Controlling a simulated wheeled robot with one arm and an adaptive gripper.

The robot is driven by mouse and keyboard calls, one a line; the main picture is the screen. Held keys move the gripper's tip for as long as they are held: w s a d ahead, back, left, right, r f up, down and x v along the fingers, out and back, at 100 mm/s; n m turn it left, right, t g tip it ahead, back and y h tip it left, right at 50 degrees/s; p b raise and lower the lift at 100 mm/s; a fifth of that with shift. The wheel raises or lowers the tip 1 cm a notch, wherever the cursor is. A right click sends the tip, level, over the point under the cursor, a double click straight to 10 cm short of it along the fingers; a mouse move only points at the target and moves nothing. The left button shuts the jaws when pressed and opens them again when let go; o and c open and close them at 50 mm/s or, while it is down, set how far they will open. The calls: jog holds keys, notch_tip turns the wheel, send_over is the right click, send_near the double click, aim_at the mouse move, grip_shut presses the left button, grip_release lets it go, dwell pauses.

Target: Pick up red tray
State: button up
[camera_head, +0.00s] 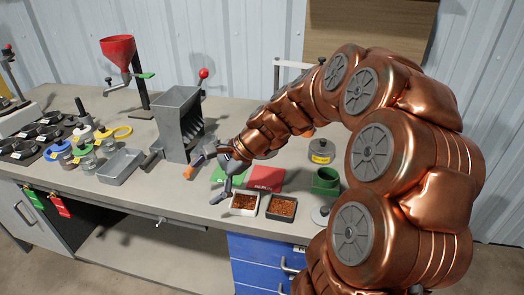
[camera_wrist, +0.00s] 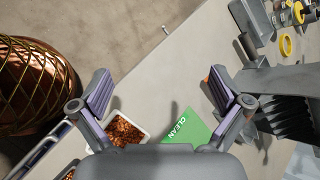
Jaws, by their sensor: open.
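A flat red square (camera_head: 265,178) lies on the workbench in the head view, right of a green square (camera_head: 222,175). It looks like a mat or card; no raised walls can be made out. It is not visible in the wrist view. My gripper (camera_head: 207,178) is open and empty above the bench, left of the red square, near the green one. In the wrist view, the open fingers (camera_wrist: 160,92) have bare bench between them. The green square, marked CLEAN, shows there too (camera_wrist: 183,133). No other red tray can be made out.
A white tray (camera_head: 233,209) and a dark tray (camera_head: 272,216), both holding copper-coloured granules, stand at the bench's front edge. A grey hopper machine (camera_head: 178,122) stands left of my gripper. An empty metal tray (camera_head: 120,167) lies further left.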

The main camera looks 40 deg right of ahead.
jog(key=w+d+m+t, duration=0.1)
jog(key=w+d+m, duration=0.1)
jog(key=d, duration=0.3)
jog(key=w+d+f+m+t+b, duration=0.1)
jog(key=w+d+m+t, duration=0.1)
jog(key=w+d+m, duration=0.1)
jog(key=w+d+f+m+t+b, duration=0.1)
jog(key=w+d+m, duration=0.1)
jog(key=d, duration=0.4)
jog(key=shift+w+d+f+m+t+h, duration=0.3)
jog(key=shift+w+d+m+t, duration=0.1)
jog(key=shift+m, duration=0.2)
jog(key=d+f+m+t+h, duration=0.1)
jog(key=d+m, duration=0.1)
jog(key=d, duration=0.3)
jog(key=d+f+m+t+h+b, duration=0.1)
jog(key=d+m, duration=0.2)
jog(key=d, duration=0.2)
jog(key=w+d+f+m+t+h, duration=0.1)
jog(key=d+m, duration=0.1)
jog(key=d, duration=0.4)
jog(key=shift+d+f+m, duration=0.1)
jog(key=shift+f+m, duration=0.2)
jog(key=shift+w+f, duration=0.1)
jog(key=shift+w, duration=0.05)
jog(key=shift+x, duration=3.6)
jog(key=shift+d, duration=0.1)
jog(key=c, duration=1.3)
